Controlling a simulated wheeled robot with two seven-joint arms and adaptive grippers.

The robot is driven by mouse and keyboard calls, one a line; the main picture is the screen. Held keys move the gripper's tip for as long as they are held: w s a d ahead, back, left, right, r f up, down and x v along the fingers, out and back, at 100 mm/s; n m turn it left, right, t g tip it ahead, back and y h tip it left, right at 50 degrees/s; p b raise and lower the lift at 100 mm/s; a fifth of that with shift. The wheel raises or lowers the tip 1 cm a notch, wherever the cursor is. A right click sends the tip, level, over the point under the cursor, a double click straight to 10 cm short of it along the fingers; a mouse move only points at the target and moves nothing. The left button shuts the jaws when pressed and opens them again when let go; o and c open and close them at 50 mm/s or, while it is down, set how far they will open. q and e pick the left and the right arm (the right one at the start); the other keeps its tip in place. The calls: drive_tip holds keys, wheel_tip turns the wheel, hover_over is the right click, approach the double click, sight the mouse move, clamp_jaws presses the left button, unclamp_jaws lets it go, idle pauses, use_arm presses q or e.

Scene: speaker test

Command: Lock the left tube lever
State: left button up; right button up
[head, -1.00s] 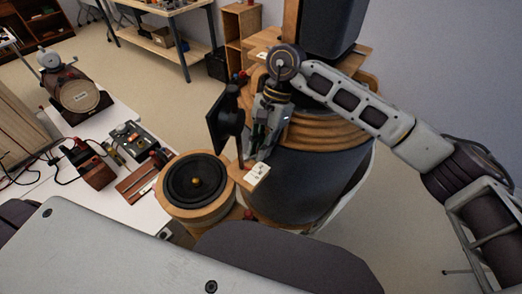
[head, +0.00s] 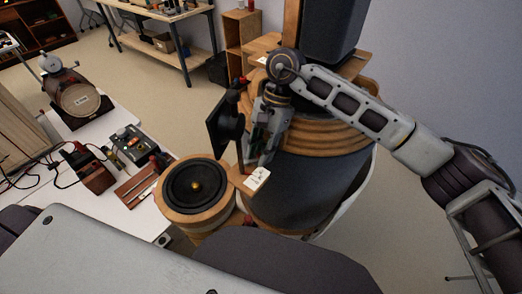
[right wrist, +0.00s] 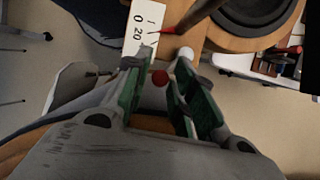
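My right gripper (head: 257,158) is beside the wooden speaker apparatus, just above a white plate with dark marks (head: 258,178). In the right wrist view its two green-padded fingers (right wrist: 168,62) are apart. A red ball knob (right wrist: 160,77) shows in the gap between them; I cannot tell whether it is touched. A white ball (right wrist: 186,53) is near the right fingertip. A dark rod with a red tip (right wrist: 190,26) crosses beside the white scale plate (right wrist: 143,27) reading 0 and 20. I cannot tell which part is the left tube lever. My left gripper is out of view.
A round black speaker in a wooden ring (head: 195,187) is left of the gripper. A black panel (head: 225,120) stands close behind it, and a large dark drum (head: 305,190) is to the right. A white table (head: 130,218) with instruments is at left.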

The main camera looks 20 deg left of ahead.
drive_tip(key=v, duration=1.2)
idle(0.3)
